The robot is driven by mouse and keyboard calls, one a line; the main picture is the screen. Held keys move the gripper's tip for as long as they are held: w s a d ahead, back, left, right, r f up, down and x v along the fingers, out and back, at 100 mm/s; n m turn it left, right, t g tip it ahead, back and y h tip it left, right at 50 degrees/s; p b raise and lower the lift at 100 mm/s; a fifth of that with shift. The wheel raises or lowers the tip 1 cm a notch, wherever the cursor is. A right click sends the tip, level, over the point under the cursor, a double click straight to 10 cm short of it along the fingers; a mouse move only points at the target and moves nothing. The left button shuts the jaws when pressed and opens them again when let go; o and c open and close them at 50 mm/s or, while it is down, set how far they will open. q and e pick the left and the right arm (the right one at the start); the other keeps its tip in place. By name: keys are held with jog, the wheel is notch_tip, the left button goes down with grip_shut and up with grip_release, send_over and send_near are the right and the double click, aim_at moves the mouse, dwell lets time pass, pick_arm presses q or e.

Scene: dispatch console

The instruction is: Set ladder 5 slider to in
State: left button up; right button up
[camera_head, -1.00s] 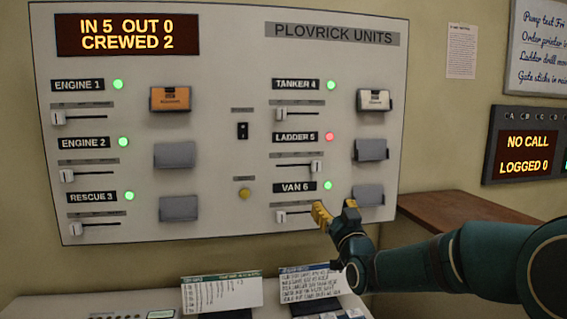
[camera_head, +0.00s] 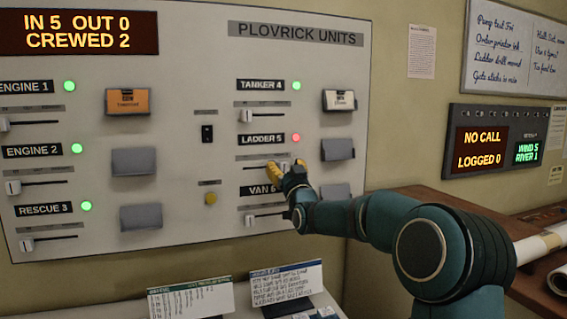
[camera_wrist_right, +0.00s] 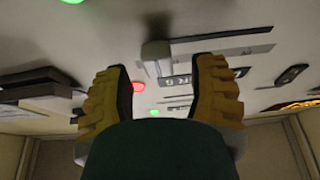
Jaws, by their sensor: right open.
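The ladder 5 slider knob (camera_head: 283,163) is at the right end of its slot on the wall panel, below the "LADDER 5" label (camera_head: 261,140) and a red light (camera_head: 296,137). My right gripper (camera_head: 286,174) is at this slider and partly hides it. In the right wrist view the pale knob (camera_wrist_right: 156,55) shows between the tips of my open right gripper (camera_wrist_right: 160,75), with its slot running off to the right. I see no clear contact between fingers and knob. My left gripper is not in view.
The tanker 4 slider (camera_head: 247,115) is above and the van 6 slider (camera_head: 250,219) is below. A grey card holder (camera_head: 337,149) sticks out just right of the slider. Cards (camera_head: 286,284) stand on the desk below. A brown shelf (camera_head: 440,200) is at the right.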

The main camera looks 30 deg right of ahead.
jog(key=shift+x, duration=0.85)
grip_shut()
